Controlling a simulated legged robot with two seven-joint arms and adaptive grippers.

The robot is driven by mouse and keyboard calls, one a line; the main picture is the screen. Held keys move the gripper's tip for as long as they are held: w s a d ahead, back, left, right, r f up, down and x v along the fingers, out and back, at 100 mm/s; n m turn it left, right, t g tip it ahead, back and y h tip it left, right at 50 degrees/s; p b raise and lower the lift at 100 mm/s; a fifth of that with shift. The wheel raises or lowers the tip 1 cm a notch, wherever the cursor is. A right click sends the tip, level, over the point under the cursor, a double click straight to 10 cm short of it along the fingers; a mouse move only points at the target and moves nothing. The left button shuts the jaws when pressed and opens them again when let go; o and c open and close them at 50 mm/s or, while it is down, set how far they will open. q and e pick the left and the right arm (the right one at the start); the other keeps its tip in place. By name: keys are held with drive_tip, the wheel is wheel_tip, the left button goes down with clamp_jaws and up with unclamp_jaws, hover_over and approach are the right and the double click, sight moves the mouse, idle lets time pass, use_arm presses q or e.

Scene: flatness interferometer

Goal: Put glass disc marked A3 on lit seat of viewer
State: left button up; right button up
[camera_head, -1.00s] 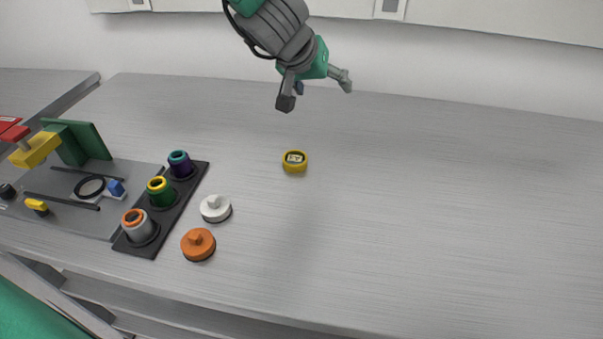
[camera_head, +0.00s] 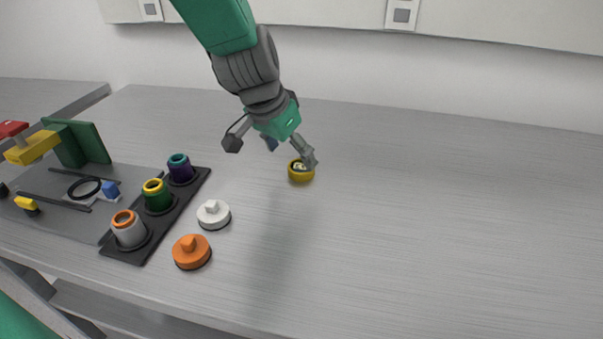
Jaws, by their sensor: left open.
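A small round yellow-rimmed piece (camera_head: 300,177) with a pale marked top lies on the bench; its mark is too small to read, so I cannot tell if it is the disc A3. My left gripper (camera_head: 270,152) is open and empty above the bench. Its right finger overlaps the yellow piece's edge in the picture; I cannot tell whether they touch. The viewer seems to be the grey plate apparatus (camera_head: 58,222) at the left, with a black ring seat (camera_head: 84,188). I cannot make out a lit seat. My right gripper is not in view.
A black rack (camera_head: 125,254) holds a purple, a green and a grey cup-like piece. A white knobbed cap (camera_head: 214,215) and an orange one (camera_head: 192,252) lie beside it. A green upright block (camera_head: 85,143) stands on the plate. The bench's right side is clear.

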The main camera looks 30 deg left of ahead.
sight(301, 166)
use_arm(q)
drive_tip(key=shift+w+d+f, duration=0.15)
drive_tip(key=shift+w+f, duration=0.1)
drive_tip(key=shift+f, duration=0.25)
drive_tip(key=x, duration=0.2)
drive_tip(key=b+x, duration=0.1)
drive_tip(key=x, duration=0.1)
drive_tip(key=shift+w+f, duration=0.2)
drive_tip(key=shift+w, duration=0.3)
drive_tip(key=c, duration=1.4)
drive_tip(key=shift+r, duration=0.15)
wheel_tip(301, 166, up, 10)
drive_tip(key=shift+f+p, duration=0.15)
drive_tip(key=shift+p, duration=1)
drive_tip(key=shift+s, duration=0.1)
